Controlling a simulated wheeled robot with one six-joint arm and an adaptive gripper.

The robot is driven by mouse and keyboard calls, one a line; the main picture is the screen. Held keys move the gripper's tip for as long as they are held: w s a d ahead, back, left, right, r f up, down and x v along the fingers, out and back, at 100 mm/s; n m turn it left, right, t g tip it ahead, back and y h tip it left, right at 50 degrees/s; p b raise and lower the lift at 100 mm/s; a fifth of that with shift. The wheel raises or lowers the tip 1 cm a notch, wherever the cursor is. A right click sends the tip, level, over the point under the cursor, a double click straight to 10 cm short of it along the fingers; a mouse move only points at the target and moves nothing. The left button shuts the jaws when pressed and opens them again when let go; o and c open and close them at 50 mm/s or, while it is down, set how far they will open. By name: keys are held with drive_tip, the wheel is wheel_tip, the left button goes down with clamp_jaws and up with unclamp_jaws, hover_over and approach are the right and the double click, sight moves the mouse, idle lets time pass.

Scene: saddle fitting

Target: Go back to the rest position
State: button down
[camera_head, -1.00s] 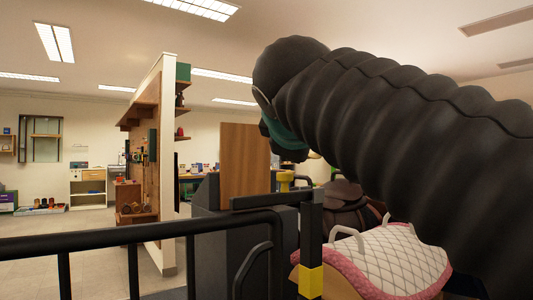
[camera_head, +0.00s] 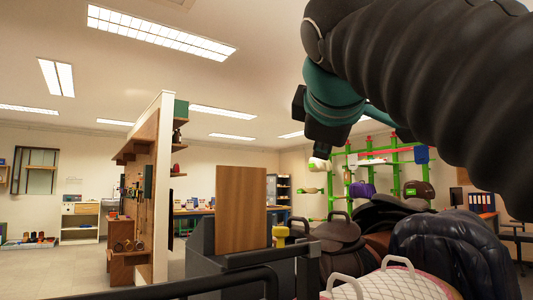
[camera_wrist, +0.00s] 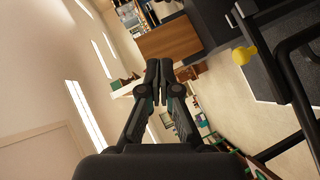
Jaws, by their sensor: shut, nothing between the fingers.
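My gripper (camera_wrist: 158,68) shows in the wrist view with its two fingers together and nothing between them. It is in free air, and the room behind it appears tilted. In the head view my arm, in a black ribbed sleeve with a teal part at the wrist, crosses the upper right. The gripper's fingers are not clearly seen there. A white quilted saddle pad with pink trim (camera_head: 392,285) lies at the bottom right, below the arm. Dark saddles (camera_head: 338,232) stand behind it.
A black rail (camera_head: 200,285) runs along the lower front. A dark cabinet with a wooden panel (camera_head: 241,210) and a yellow knob (camera_head: 281,233) stand beyond it. A black padded item (camera_head: 450,250) is at right. A green rack (camera_head: 375,170) stands behind. Open floor lies at left.

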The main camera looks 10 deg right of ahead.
drive_tip(key=shift+f, duration=0.15)
drive_tip(key=s+f+m+g+y, duration=0.1)
drive_tip(key=s+f+m+g, duration=0.2)
drive_tip(key=f, duration=1.4)
drive_tip(key=s+f+m+g+y, duration=0.1)
drive_tip(key=s+f+m, duration=0.3)
drive_tip(key=f, duration=1.4)
drive_tip(key=s+f+m+g+y, duration=0.1)
drive_tip(key=s+f+m+g, duration=0.3)
drive_tip(key=f, duration=1.3)
drive_tip(key=shift+f+m+g, duration=0.25)
drive_tip(key=shift+m+g, duration=0.05)
drive_tip(key=shift+d, duration=0.1)
